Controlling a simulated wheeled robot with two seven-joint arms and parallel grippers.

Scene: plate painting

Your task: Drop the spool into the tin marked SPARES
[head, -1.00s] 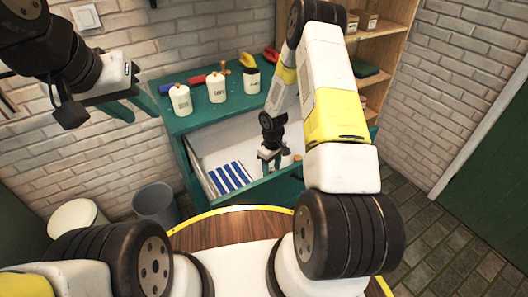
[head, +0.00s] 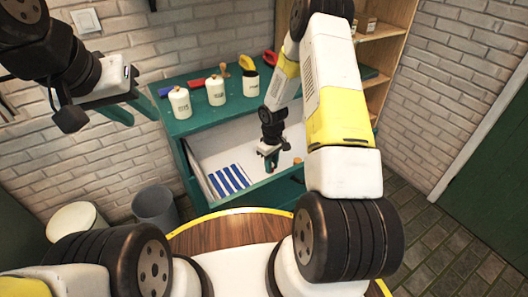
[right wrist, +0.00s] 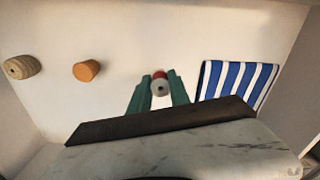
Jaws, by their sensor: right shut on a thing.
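My right gripper (head: 270,162) is low inside the open white drawer. In the right wrist view its green fingers (right wrist: 161,92) are shut on a small round thing with a pale end and a red part behind, which looks like the spool (right wrist: 160,87). Three white tins (head: 180,102) (head: 216,91) (head: 250,83) stand on the green cabinet top; their dark markings are too small to read, so I cannot tell which says SPARES. A yellow thing shows at the right tin's top. My left gripper (head: 134,110) is open and empty, left of the cabinet.
A blue-and-white striped cloth (head: 229,179) lies in the drawer (right wrist: 120,40), right of the fingers in the wrist view. An orange stopper (right wrist: 87,70) and a ribbed tan piece (right wrist: 22,67) lie to their left. The cabinet top (head: 200,122) is clear in front of the tins.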

